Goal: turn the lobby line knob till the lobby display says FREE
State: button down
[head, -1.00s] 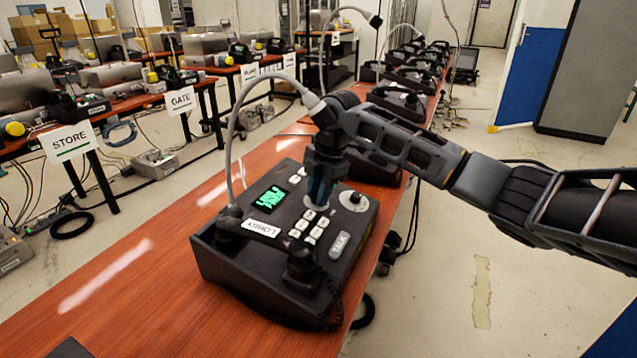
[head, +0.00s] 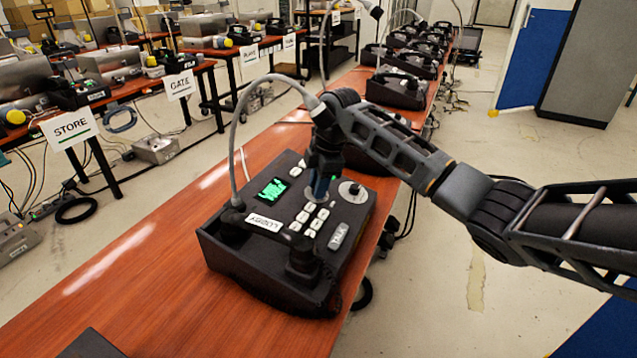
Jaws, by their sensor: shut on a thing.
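The lobby paging phone (head: 270,262) is a black desk console on the near wooden table, with a white LOBBY label (head: 263,222). Its small display (head: 271,189) glows green, but the characters are too small and blurred to read. My gripper (head: 319,190) points down onto the console between the display and a second dial. It is shut on a knob there, which the fingers hide; only part of a pale round plate shows around them. Which line this knob serves cannot be read. The second dial (head: 353,191), a black knob on a silver plate, stands free to the right.
White keys (head: 312,220) and a TALK key (head: 338,236) lie just in front of my fingers. More phones (head: 396,88) stand behind. The table's left part is bare.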

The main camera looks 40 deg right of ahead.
aim_at(325, 199)
jog(key=c, duration=0.9)
grip_release()
jog(key=shift+o, duration=0.2)
jog(key=shift+r, duration=0.1)
jog(key=v, duration=0.7)
jog(key=shift+r, duration=0.3)
